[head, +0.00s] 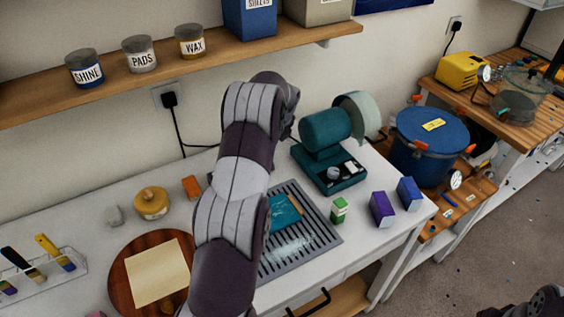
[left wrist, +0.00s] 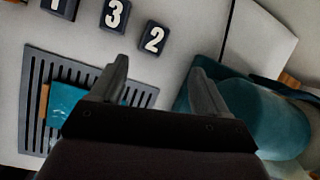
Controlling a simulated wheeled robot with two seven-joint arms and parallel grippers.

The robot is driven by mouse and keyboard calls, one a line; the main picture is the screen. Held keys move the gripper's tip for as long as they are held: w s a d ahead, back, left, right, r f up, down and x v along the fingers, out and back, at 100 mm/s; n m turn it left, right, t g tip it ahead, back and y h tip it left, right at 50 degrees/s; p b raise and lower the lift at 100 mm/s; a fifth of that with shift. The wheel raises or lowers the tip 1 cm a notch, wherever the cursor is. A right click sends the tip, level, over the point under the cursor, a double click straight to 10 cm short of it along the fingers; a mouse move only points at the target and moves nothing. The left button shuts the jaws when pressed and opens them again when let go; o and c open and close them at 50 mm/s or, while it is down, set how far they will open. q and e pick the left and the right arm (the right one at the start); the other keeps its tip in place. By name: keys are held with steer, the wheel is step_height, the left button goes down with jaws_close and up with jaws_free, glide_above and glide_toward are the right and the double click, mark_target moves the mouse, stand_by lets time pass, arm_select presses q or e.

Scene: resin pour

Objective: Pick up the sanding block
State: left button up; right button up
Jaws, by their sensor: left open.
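No block here is labelled as the sanding block. A small orange block (head: 191,186) lies on the white bench left of my left arm, and I cannot tell if it is the sanding block. A flat teal piece with an orange-brown edge (head: 285,212) lies on the grey slotted grate; it also shows in the left wrist view (left wrist: 68,103). My left gripper (left wrist: 158,64) is open and empty above the bench, between the grate and the teal machine. My left forearm hides the gripper and part of the bench in the head view.
A teal machine (head: 325,130) stands behind the grate (head: 330,238). Green (head: 339,210), purple (head: 382,209) and blue (head: 409,194) blocks stand at right. Dark blocks numbered 3 (left wrist: 115,14) and 2 (left wrist: 153,38) lie near the grate. A wooden shelf (head: 220,62) overhangs the back.

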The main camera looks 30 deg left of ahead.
arm_select(q)
steer(key=a+f+m+p, duration=0.1)
steer(key=f, duration=0.2)
steer(key=w+a+f+m+p, duration=0.1)
steer(key=f, duration=0.3)
steer(key=a+f+m+p, duration=0.1)
steer(key=f, duration=0.3)
steer(key=shift+w+a+f, duration=0.25)
steer(key=shift+a, duration=0.1)
steer(key=shift+a+f, duration=0.15)
steer(key=shift+f, duration=0.1)
steer(key=c, duration=1.1)
